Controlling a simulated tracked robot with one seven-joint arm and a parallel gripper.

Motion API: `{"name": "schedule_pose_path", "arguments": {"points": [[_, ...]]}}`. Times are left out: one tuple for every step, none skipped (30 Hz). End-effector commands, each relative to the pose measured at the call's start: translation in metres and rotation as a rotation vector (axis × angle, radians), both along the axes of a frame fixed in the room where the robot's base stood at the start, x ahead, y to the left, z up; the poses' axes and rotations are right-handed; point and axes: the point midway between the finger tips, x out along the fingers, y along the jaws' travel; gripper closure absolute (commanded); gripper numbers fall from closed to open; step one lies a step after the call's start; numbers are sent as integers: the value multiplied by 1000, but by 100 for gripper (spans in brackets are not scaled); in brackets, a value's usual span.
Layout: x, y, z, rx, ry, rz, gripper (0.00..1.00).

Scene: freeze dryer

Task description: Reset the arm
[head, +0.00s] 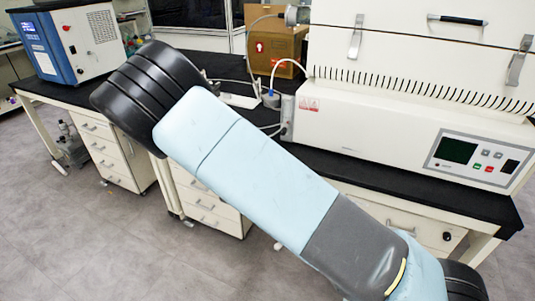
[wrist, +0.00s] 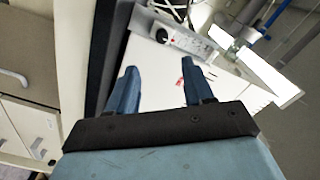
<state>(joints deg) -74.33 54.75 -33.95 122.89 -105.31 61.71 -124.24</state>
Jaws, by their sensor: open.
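My gripper (wrist: 158,88) shows in the wrist view with its two blue fingers spread apart and nothing between them. Past the fingers is a white surface with small red marks, part of a machine whose identity I cannot tell for sure. In the head view my arm crosses the picture from upper left to lower right, in front of the bench. The gripper itself does not show in the head view.
A large white machine (head: 400,135) with a control panel (head: 470,158) stands on the black benchtop (head: 420,192) at the right. A blue and white device (head: 68,45) and a cardboard box (head: 272,48) stand farther back. Drawer cabinets (head: 112,150) are below. The grey floor (head: 90,240) is clear at left.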

Motion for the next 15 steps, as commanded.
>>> {"name": "schedule_pose_path", "arguments": {"points": [[0, -1, 0, 3, -1, -1, 48], [0, -2, 1, 8, -1, -5, 48], [1, -5, 3, 23, -4, -15, 48], [2, -8, 5, 39, -6, -26, 48], [2, -12, 7, 62, -10, -41, 48], [2, -20, 12, 105, -17, -67, 48], [3, -26, 15, 141, -24, -91, 48], [3, -34, 20, 185, -33, -120, 48], [3, -45, 26, 249, -48, -161, 48], [3, -55, 31, 300, -61, -194, 48], [3, -64, 36, 353, -75, -229, 48], [1, -76, 42, 424, -97, -276, 48], [0, -86, 47, 476, -113, -312, 48], [-1, -94, 52, 527, -130, -346, 48], [-3, -106, 58, 595, -156, -393, 48]]}}
